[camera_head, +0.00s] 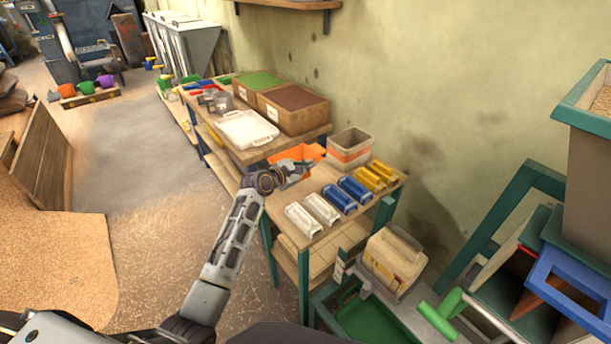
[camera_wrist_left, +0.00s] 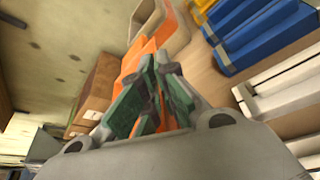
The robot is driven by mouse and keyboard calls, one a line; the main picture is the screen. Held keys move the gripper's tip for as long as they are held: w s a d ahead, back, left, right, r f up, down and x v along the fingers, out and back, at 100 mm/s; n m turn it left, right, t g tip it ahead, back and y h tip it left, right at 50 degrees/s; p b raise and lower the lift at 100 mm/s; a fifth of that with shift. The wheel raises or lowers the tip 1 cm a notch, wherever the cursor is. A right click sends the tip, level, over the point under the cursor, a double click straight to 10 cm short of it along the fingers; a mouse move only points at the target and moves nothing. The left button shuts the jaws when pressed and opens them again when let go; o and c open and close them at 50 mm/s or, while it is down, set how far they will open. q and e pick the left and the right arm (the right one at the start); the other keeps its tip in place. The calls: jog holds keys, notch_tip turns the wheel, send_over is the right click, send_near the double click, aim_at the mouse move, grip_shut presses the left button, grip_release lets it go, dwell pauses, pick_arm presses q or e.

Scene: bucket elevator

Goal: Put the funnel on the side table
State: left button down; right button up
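An orange piece that looks like the funnel (camera_head: 312,151) lies at the far end of the near wooden table (camera_head: 335,222), beside the wall. My left gripper (camera_head: 303,168) is right at its near side and hides part of it. In the left wrist view the orange piece (camera_wrist_left: 138,55) shows just beyond and between the dark green fingers (camera_wrist_left: 152,98). I cannot tell whether the fingers touch or grip it. My right gripper is not in view. I cannot tell which table is the side table.
White, blue (camera_head: 347,194) and yellow (camera_head: 376,175) blocks stand in rows on the near table. A beige bin with an orange band (camera_head: 349,147) stands behind them. A longer bench beyond holds a white tray (camera_head: 247,130) and filled boxes (camera_head: 293,108). The floor to the left is open.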

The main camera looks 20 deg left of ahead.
pick_arm(q)
jog(key=shift+f, duration=1.75)
jog(key=c, duration=1.6)
grip_release()
jog(key=shift+f, duration=0.1)
jog(key=shift+c, duration=0.2)
jog(key=shift+s, duration=0.1)
jog(key=v, duration=1.1)
jog(key=shift+s+a+r, duration=0.2)
jog(key=shift+s+r, duration=0.05)
jog(key=shift+s, duration=0.05)
